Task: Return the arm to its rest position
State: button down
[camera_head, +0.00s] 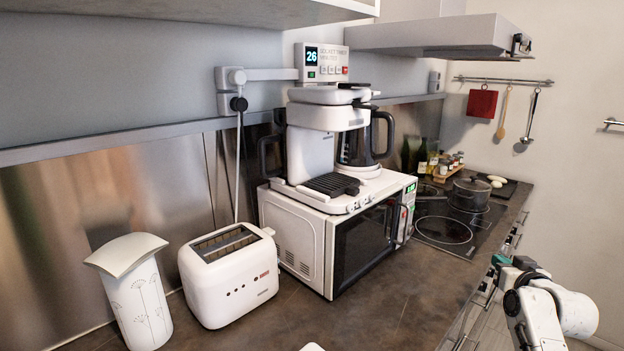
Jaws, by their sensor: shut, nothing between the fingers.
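Parts of my arm (545,312), white and black with a small teal piece, show at the bottom right, beside the front edge of the counter. The arm is folded in a bend there. I cannot make out the fingers of my gripper in this view. No object is seen held by the visible part of the arm.
The counter (390,310) holds a white canister (140,300), a toaster (230,275), a microwave (300,240) with a coffee maker (312,140) on top, and a hob with a pot (471,193). A cabinet (220,10) and range hood (440,37) hang above. Floor right of the counter looks clear.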

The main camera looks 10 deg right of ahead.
jog(key=s+a+f+n+g+y+b, duration=0.1)
jog(key=s+a+f+g+y, duration=0.15)
jog(key=s+a+f, duration=0.75)
jog(key=s+a+f+g+y+b, duration=0.1)
jog(key=s+a+f+g, duration=0.3)
jog(key=s+a+f, duration=0.55)
jog(key=s+a+f+g, duration=0.1)
jog(key=s+f+g, duration=0.1)
jog(key=s, duration=0.7)
jog(key=s+a+f+n+g+b, duration=0.1)
jog(key=s+a+f+g, duration=0.1)
jog(key=s, duration=0.8)
jog(key=s+a+f+g, duration=0.2)
jog(key=s+f+g, duration=0.1)
jog(key=s, duration=0.6)
jog(key=shift+s+f+b, duration=0.15)
jog(key=shift+f+b, duration=0.2)
jog(key=shift+f, duration=0.15)
jog(key=shift+g+h, duration=0.25)
